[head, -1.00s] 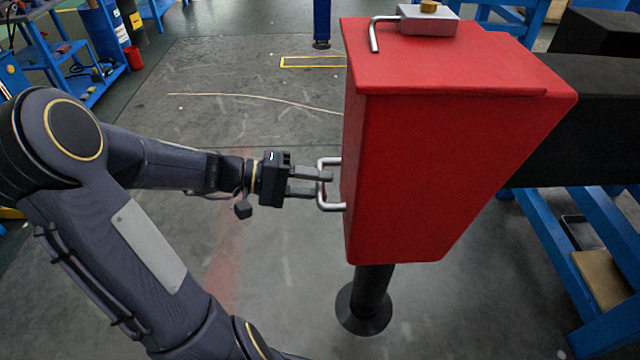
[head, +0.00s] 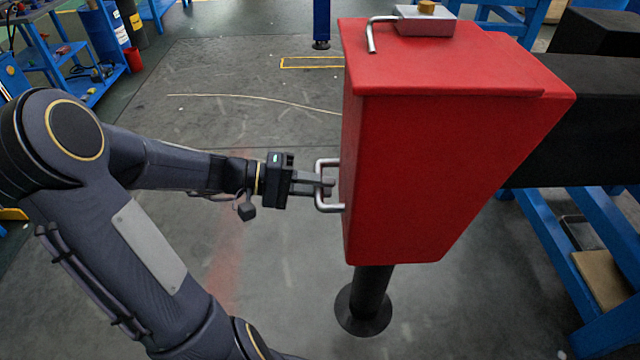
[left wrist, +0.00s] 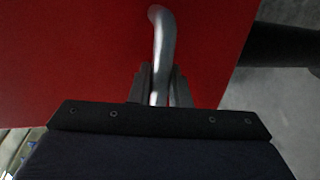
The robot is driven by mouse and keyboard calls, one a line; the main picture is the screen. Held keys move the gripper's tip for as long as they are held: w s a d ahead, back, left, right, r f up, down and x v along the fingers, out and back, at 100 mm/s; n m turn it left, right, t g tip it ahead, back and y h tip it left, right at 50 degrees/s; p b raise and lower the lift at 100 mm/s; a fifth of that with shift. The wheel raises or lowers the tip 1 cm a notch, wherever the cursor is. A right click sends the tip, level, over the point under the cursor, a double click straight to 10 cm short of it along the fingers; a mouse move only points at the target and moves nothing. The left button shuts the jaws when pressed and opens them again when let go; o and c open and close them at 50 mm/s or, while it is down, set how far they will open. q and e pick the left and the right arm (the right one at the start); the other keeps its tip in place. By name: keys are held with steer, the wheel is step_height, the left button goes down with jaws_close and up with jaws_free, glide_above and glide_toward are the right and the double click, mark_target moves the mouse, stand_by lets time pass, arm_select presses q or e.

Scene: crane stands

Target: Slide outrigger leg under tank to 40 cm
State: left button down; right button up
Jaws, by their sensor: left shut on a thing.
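The red outrigger leg head (head: 440,150) is a large red box filling the middle right of the head view. A silver U-shaped handle (head: 330,207) sticks out from its left side. My left gripper (head: 328,184) is shut on this handle, which also shows between the fingers in the left wrist view (left wrist: 161,45). A black post with a round foot (head: 363,312) stands below the red box. A black beam (head: 590,120) runs from behind the box to the right. A grey block with a bent silver pin (head: 428,24) sits on top. The right gripper is not seen.
Blue stand legs (head: 560,250) stand under the beam at the right. The grey floor to the left of the box is clear.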

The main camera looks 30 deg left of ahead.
arm_select(q)
steer(key=v, duration=0.3)
steer(key=shift+s+a+f, duration=0.2)
steer(key=shift+f, duration=0.1)
steer(key=c, duration=1.4)
jaws_free()
steer(key=shift+w+d, duration=0.2)
steer(key=shift+c, duration=0.2)
steer(key=p+v, duration=0.1)
steer(key=v, duration=0.6)
steer(key=shift+s+a, duration=0.3)
